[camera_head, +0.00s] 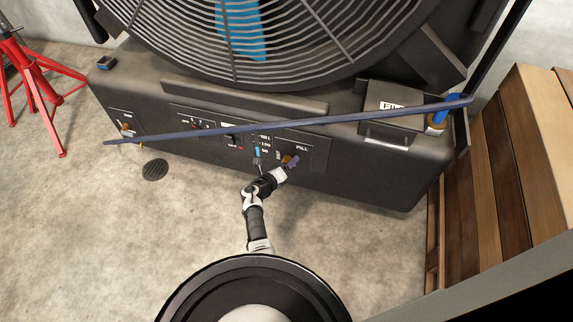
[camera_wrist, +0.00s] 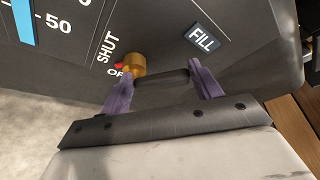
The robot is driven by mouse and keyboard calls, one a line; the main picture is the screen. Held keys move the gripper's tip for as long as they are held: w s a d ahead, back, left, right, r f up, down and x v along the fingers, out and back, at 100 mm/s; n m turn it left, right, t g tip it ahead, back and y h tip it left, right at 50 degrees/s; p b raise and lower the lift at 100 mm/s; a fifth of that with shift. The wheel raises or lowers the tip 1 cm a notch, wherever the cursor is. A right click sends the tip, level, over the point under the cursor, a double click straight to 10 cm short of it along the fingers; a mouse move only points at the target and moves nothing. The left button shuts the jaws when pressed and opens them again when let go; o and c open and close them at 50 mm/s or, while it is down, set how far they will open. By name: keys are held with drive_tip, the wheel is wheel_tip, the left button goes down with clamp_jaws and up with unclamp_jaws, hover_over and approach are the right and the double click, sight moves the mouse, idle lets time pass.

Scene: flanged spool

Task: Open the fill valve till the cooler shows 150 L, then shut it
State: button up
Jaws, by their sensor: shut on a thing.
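The brass fill valve (camera_wrist: 133,65) sits on the cooler's dark front panel between the SHUT lettering and the FILL label (camera_wrist: 203,38). Its dark handle (camera_wrist: 165,80) runs between the purple fingers of my gripper (camera_wrist: 162,76), which is shut on it. A red mark shows by the valve near the partly hidden OPEN lettering. In the head view, my gripper (camera_head: 291,161) is at the valve, right of the gauge. The gauge's blue column (camera_wrist: 22,22) rises above the 50 mark and out of the wrist view; its small marks (camera_head: 265,144) are hard to read in the head view.
A long blue bar (camera_head: 290,124) crosses in front of the cooler (camera_head: 370,180). A red stand (camera_head: 40,75) is at the left, and a floor drain (camera_head: 155,170) lies in front. Wooden slats (camera_head: 495,165) stand at the right.

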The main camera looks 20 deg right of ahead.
drive_tip(key=o, duration=1.4)
drive_tip(key=p+v, duration=0.3)
drive_tip(key=v, duration=1.1)
drive_tip(key=shift+d, duration=0.1)
